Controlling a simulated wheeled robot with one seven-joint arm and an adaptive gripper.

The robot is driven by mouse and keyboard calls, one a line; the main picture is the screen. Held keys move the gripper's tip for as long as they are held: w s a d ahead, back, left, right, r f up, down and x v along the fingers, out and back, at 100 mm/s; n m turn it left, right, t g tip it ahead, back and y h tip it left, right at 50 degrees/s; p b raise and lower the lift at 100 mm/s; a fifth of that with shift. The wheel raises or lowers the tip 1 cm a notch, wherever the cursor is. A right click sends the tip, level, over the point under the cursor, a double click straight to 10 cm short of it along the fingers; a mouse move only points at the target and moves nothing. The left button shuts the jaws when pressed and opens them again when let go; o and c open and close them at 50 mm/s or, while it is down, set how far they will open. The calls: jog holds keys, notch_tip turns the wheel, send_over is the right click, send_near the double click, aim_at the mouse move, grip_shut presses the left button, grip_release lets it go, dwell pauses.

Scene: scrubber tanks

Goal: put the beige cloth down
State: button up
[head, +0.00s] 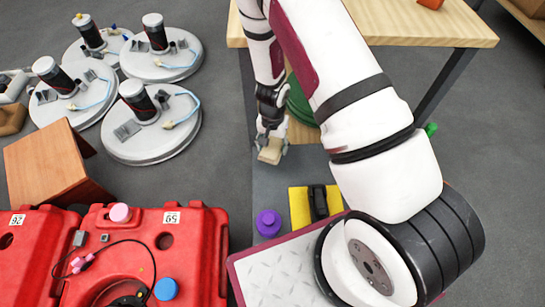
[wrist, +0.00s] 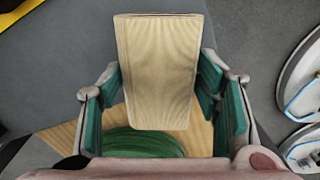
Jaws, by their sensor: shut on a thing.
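The beige cloth (head: 269,153) looks like a pale, stiff, block-shaped piece with fine lines on it. In the wrist view the cloth (wrist: 158,70) fills the space between the green-padded fingers. My gripper (head: 271,138) points down and is shut on it, with one finger on each side; it also shows in the wrist view (wrist: 161,88). The cloth hangs over or near a grey-blue surface (head: 272,183) beside the wooden table. I cannot tell whether its lower end touches anything.
A wooden table (head: 400,22) stands at the back right, with a green round thing (head: 300,102) beneath its top. A purple knobbed thing (head: 268,222) and a yellow block (head: 300,208) lie nearer. Red tanks (head: 205,245) and several round grey-white discs (head: 150,145) are left.

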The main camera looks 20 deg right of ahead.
jog(key=shift+f+b, duration=1.05)
jog(key=shift+f, duration=1.75)
jog(key=shift+f, duration=0.2)
jog(key=o, duration=1)
jog(key=shift+o, duration=0.2)
jog(key=shift+r, duration=0.15)
